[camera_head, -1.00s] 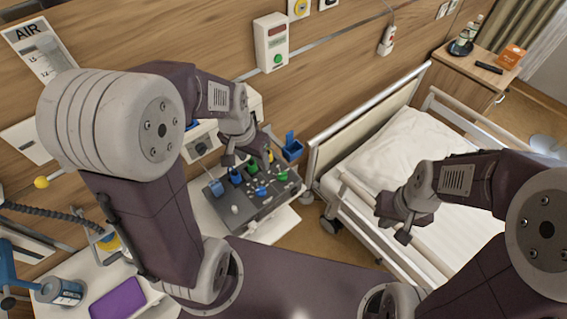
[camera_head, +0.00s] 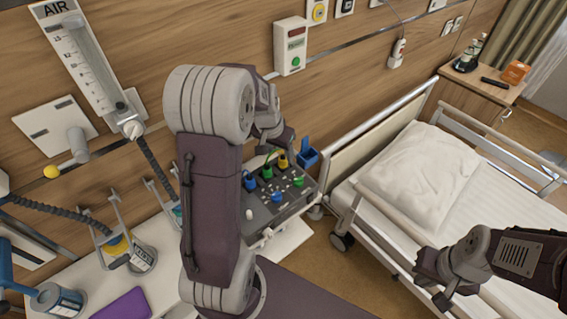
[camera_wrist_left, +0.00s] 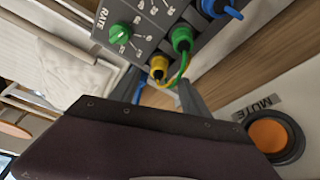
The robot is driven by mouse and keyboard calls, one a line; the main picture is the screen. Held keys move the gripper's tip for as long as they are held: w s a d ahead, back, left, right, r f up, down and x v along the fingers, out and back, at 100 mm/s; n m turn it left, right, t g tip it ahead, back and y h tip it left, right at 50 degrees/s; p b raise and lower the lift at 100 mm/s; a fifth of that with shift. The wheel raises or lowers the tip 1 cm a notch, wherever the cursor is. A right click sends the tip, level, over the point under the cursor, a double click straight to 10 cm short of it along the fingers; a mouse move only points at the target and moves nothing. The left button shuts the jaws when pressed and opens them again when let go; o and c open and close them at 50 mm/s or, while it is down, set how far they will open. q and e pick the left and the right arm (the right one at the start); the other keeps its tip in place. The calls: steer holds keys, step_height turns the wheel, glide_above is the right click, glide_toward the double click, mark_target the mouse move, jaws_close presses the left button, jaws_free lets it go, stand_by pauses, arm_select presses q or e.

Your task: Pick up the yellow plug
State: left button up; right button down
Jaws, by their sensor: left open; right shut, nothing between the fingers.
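The yellow plug (camera_head: 283,161) sits at the upper edge of a dark grey device panel (camera_head: 272,208), beside a green plug (camera_head: 266,171). My left gripper (camera_head: 283,142) is just behind the plug in the head view. In the left wrist view its open fingers (camera_wrist_left: 158,82) lie either side of the plug's near end; contact cannot be told. My right gripper (camera_head: 441,298) is shut and empty over the bed's near side.
A blue plug (camera_head: 250,181) and a blue holder (camera_head: 307,153) flank the row. A green knob (camera_wrist_left: 120,35) marked RATE is on the panel. An orange MUTE button (camera_wrist_left: 270,135) lies close by. The bed (camera_head: 470,205) stands to the right.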

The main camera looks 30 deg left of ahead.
mark_target(282, 157)
arm_select(q)
steer(key=x, duration=0.5)
steer(key=shift+w+f, duration=0.15)
steer(key=shift+f, duration=0.1)
steer(key=shift+d+r, duration=0.1)
jaws_close()
steer(key=shift+r, duration=0.1)
